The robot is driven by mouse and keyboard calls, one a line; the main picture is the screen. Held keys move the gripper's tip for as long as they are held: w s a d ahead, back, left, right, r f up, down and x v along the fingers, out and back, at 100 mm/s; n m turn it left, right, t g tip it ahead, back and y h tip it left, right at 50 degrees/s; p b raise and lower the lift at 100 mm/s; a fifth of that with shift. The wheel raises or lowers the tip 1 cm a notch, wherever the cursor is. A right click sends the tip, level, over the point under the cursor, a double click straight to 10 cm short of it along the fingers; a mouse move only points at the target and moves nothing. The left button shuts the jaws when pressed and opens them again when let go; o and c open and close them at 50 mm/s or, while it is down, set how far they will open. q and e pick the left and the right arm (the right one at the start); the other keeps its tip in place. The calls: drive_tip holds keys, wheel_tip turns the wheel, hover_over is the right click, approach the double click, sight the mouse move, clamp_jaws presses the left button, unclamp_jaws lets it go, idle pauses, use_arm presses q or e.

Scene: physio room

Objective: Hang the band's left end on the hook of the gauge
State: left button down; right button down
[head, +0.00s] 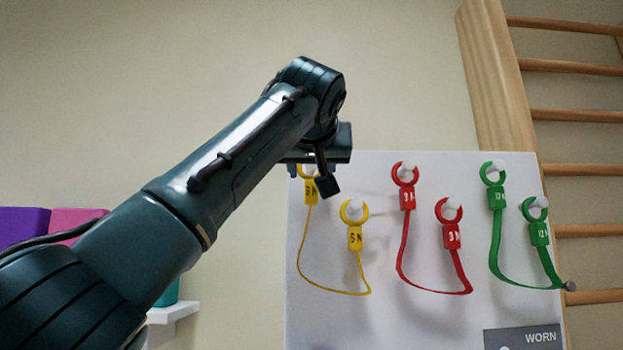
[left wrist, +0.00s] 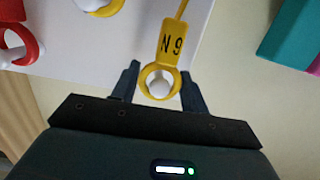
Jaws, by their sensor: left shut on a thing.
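The yellow band (head: 333,291) hangs in a loop on a white board, with each ring end at a white peg. Its left end (head: 311,192) is partly hidden by my left gripper (head: 318,183) in the head view. In the left wrist view this yellow end (left wrist: 171,45) has a printed tag and a ring around a round white peg (left wrist: 159,83). My left gripper's fingers (left wrist: 160,74) stand on both sides of the ring, shut on it. The yellow right end (head: 355,237) is at a lower peg. No gauge or hook shows. My right gripper is out of view.
A red band (head: 408,199) and a green band (head: 497,197) hang to the right on the board (head: 420,315). A grey WORN panel (head: 523,338) is at its lower right. Wooden wall bars (head: 575,115) stand at the right. Purple and pink blocks (head: 75,222) are at left.

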use_arm(q)
drive_tip(key=shift+s+b, duration=1.05)
drive_tip(key=shift+s, duration=0.7)
drive_tip(key=shift+s, duration=0.25)
drive_tip(key=s+b, duration=0.2)
drive_tip(key=shift+s+f, duration=0.1)
drive_tip(key=shift+s, duration=0.2)
